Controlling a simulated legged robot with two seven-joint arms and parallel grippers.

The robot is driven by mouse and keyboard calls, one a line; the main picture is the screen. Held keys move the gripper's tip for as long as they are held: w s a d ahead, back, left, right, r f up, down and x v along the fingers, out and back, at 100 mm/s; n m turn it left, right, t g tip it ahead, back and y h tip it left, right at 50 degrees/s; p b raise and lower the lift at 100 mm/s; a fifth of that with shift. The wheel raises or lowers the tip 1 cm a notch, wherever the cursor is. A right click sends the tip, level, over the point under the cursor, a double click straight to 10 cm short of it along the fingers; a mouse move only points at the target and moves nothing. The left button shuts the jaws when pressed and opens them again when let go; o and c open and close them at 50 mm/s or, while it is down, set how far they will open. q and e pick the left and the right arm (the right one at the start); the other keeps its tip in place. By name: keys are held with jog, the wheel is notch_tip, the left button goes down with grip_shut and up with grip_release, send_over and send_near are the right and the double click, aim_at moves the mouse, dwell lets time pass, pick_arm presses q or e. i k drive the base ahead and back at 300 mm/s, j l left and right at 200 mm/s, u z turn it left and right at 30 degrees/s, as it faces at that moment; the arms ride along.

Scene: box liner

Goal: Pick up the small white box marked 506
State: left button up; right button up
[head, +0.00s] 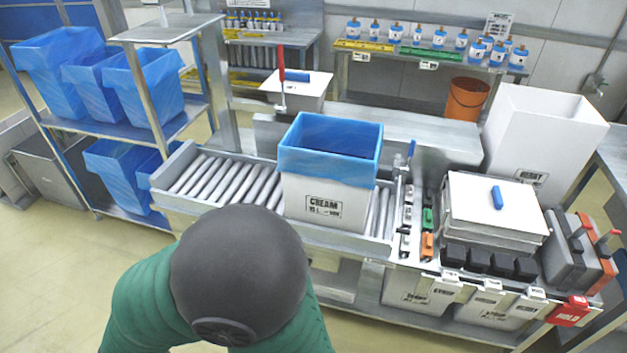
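I cannot make out a small white box marked 506 in the head view. A white box (300,200) with a label starting CREAM stands upright on the roller conveyor, its blue liner (330,165) folded over the rim. A larger, tall white box (530,130) stands at the right, with a small label too blurred to read surely. Other small white labels on the bench front are too small to read. Neither of my grippers is in view. A dark rounded shape with green below it hides part of the conveyor's front.
The roller conveyor (225,182) has free rollers left of the CREAM box. Blue-lined bins (150,92) fill the left rack. A white-lidded stack (495,205), black blocks and a red HOLD tag (569,311) crowd the right bench. An orange bucket (466,100) stands behind. Left floor is clear.

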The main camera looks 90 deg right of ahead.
aim_at(328, 166)
jog(key=z, duration=2.9)
